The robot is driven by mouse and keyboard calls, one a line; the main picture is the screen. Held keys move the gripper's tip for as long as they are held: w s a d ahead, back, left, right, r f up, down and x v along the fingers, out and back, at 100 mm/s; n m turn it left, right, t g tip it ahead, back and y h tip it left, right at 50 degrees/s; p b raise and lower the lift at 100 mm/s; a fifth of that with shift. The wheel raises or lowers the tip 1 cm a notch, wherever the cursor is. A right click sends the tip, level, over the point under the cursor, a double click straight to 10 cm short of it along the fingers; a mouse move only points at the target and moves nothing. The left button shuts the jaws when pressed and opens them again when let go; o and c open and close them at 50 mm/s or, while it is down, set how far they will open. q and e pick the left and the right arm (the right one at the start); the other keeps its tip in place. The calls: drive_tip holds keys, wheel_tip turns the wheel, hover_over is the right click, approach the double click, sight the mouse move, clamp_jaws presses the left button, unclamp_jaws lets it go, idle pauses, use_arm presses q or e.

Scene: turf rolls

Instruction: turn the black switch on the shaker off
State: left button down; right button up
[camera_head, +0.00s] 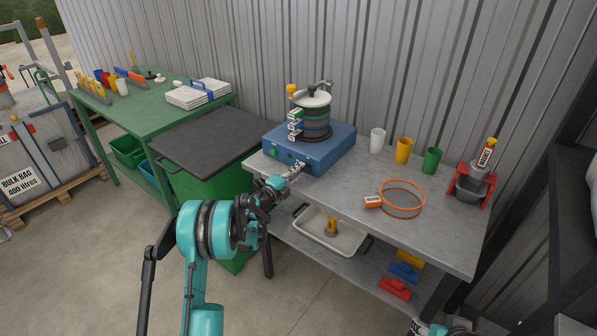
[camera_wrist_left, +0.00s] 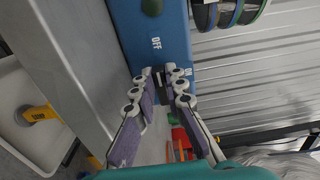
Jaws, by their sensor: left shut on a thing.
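The shaker is a blue box (camera_head: 342,144) on the grey bench, with a stack of sieves (camera_head: 314,118) on top and a green button (camera_head: 273,151) on its front. My left gripper (camera_head: 298,169) is at the right part of that front. In the left wrist view its two fingertips (camera_wrist_left: 166,73) are shut on the black switch (camera_wrist_left: 162,84), between the printed words OFF and ON. The fingers mostly hide the switch, so I cannot tell which way it is set. A piece of my right gripper (camera_head: 428,327) shows at the bottom edge, mostly cut off.
The grey bench (camera_head: 345,192) also holds white, yellow and green cups, an orange ring (camera_head: 402,199) and a red stand (camera_head: 471,186). A white tray (camera_head: 330,232) is on the lower shelf. A green bin with a black lid (camera_head: 205,137) stands left of the bench.

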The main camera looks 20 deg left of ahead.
idle(0.4)
use_arm(q)
drive_tip(key=c, duration=1.6)
unclamp_jaws()
drive_tip(key=shift+o, duration=0.2)
drive_tip(key=v, duration=1.2)
